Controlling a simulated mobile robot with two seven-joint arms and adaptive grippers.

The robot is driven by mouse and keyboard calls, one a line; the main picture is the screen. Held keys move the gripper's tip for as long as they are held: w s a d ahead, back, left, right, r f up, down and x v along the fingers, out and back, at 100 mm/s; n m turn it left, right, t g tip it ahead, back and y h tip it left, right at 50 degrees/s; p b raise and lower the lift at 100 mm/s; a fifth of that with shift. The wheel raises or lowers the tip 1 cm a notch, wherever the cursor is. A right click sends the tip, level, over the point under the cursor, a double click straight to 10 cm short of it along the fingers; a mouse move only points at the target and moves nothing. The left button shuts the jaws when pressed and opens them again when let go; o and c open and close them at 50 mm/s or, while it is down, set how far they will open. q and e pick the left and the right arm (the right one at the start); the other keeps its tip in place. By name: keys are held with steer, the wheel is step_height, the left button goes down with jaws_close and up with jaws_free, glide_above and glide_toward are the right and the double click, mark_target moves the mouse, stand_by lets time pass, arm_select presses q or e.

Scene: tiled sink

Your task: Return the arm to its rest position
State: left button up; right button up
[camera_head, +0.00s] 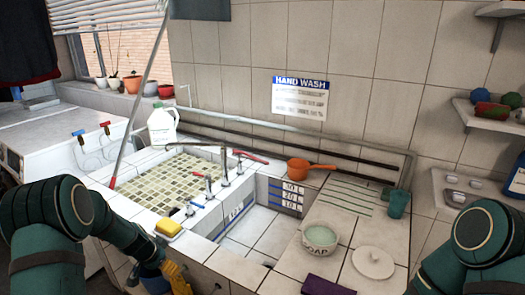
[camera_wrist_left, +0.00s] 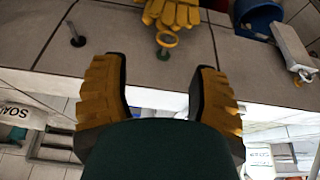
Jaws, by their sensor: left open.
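My left arm (camera_head: 110,228) comes in from the left in the head view and bends down in front of the tiled sink. My left gripper (camera_wrist_left: 160,72) shows clearly in the left wrist view. Its two yellow-padded fingers are wide apart with nothing between them, so it is open and empty. In the head view its fingers are hard to make out low by the sink's front. My right arm (camera_head: 470,245) shows at the right edge of the head view, bent, with its gripper out of the picture.
Yellow gloves (camera_wrist_left: 172,14) and a blue bucket (camera_wrist_left: 258,16) are near the left gripper. A yellow sponge (camera_head: 168,228) lies on the sink's front rim. A soap bowl (camera_head: 320,237), a white lid (camera_head: 373,263) and an orange pan (camera_head: 305,167) stand on the counter.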

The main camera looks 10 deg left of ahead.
arm_select(q)
steer(key=s+d+f+n+g, duration=0.1)
steer(key=s+d+f+n, duration=0.1)
steer(key=s+d+f, duration=0.45)
steer(key=s+d+f+n, duration=0.1)
steer(key=s+d, duration=0.3)
steer(key=d, duration=0.5)
steer(key=s+d+n+g+h, duration=0.1)
steer(key=s+d+n+h, duration=0.1)
steer(key=s+d, duration=1)
steer(key=shift+s+d+n, duration=0.2)
steer(key=shift+s+n, duration=0.15)
steer(key=shift+n, duration=0.15)
